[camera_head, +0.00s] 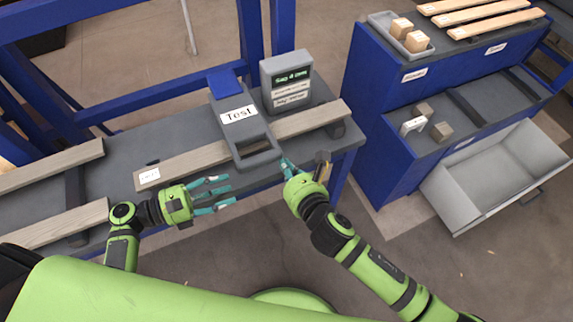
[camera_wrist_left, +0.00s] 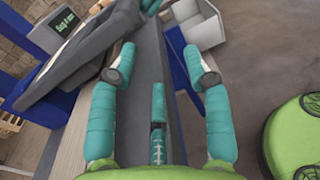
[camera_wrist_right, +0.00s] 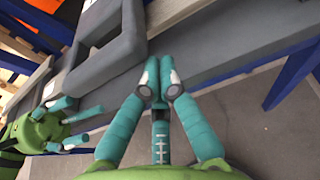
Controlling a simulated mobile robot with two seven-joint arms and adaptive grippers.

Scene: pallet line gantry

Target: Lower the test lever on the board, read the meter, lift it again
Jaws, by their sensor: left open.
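The grey test lever (camera_head: 262,160), with a "Test" label and an open frame-shaped handle, reaches over a wooden board (camera_head: 185,163). I cannot tell whether its handle touches the board. The meter (camera_head: 286,80) stands behind it, and its green display seems to read "Sag 4 mm". My left gripper (camera_head: 222,194) is open and empty, left of the handle and in front of the board. My right gripper (camera_head: 286,163) has its fingertips together by the handle's right front corner. The right wrist view shows nothing between those fingertips (camera_wrist_right: 159,82), with the handle (camera_wrist_right: 108,40) beyond them.
The boards rest on a grey bench with a blue frame (camera_head: 150,88). A blue cabinet (camera_head: 375,100) on the right carries a tray (camera_head: 385,22) of small boxes and some slats. A small brown upright piece (camera_head: 323,158) is close to my right gripper.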

